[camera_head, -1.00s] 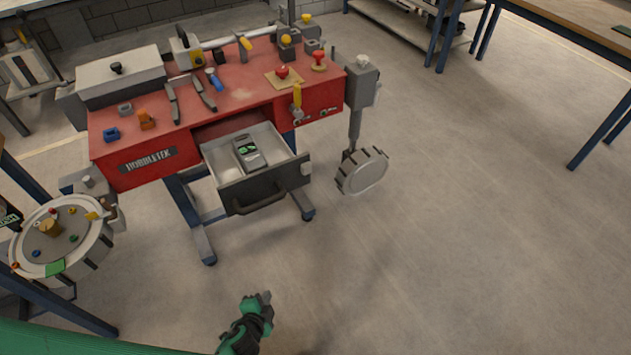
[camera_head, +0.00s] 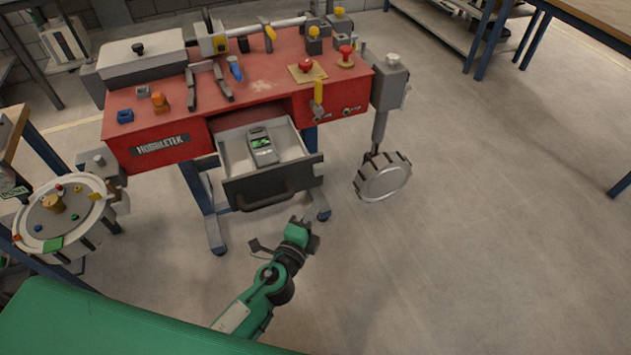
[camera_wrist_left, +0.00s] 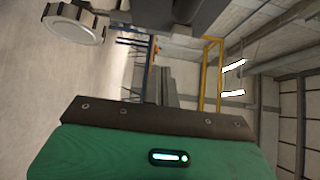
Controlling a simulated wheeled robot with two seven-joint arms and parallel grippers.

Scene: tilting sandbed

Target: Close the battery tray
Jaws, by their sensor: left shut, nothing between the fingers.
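The battery tray (camera_head: 234,160) is an open drawer in the red workbench, with light inner walls, a dark front and a dark bar handle (camera_head: 266,202). A grey device with a green screen (camera_head: 262,146) lies inside it. My left gripper (camera_head: 299,223) is shut and empty, just in front of and below the tray front, right of the handle's middle. Whether it touches the tray cannot be told. My right gripper is not in view.
The red bench (camera_head: 160,130) carries several tools and knobs. A grey toothed wheel (camera_head: 383,178) hangs at its right side. A round white table (camera_head: 62,217) stands at the left. The floor on the right is clear.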

